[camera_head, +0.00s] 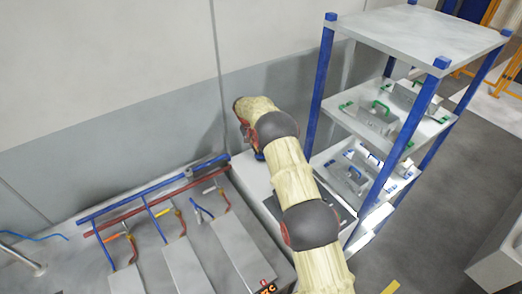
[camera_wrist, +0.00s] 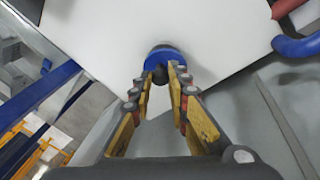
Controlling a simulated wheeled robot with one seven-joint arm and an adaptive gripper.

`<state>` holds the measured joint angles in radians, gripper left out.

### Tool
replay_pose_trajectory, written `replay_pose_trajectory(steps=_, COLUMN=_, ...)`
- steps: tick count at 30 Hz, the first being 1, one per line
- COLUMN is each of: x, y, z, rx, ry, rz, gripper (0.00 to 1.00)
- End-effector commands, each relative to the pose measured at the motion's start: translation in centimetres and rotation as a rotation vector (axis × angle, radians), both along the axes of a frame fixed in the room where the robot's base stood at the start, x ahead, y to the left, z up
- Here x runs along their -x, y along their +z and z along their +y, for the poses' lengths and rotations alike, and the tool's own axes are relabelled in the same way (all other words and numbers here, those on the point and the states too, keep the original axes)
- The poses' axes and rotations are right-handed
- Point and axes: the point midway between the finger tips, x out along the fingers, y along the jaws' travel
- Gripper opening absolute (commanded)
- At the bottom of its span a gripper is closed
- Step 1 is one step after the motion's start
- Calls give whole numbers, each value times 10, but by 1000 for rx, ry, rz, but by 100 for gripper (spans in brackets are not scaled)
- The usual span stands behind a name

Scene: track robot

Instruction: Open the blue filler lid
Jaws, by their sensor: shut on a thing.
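The blue filler lid (camera_wrist: 164,58) is a round blue cap on a white surface, at the upper middle of the wrist view. My gripper (camera_wrist: 164,78) has its two yellow-and-black fingers closed in on the near side of the lid, with dark fingertips at it. The fingertips hide the lid's near part. In the head view only a small bit of blue (camera_head: 259,156) shows beside the end of my arm. My arm hides the rest of the lid and the gripper there. I cannot tell whether the lid has turned or lifted.
A shelf rack (camera_head: 428,40) with blue posts stands to the right of my arm, holding several metal boxes with handles. Blue and red pipes (camera_head: 150,192) run along the wall at the left, above grey blocks. Blue and red pipe ends (camera_wrist: 300,45) also show in the wrist view.

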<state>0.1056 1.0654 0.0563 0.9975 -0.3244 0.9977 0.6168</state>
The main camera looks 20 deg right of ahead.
Motion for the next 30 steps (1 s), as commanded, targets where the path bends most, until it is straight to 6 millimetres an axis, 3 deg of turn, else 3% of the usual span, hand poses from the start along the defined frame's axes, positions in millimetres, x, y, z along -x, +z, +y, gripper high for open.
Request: replay_pose_trajectory(steps=30, x=-17, y=5, z=4, rx=41, ry=2, rz=204, gripper=0)
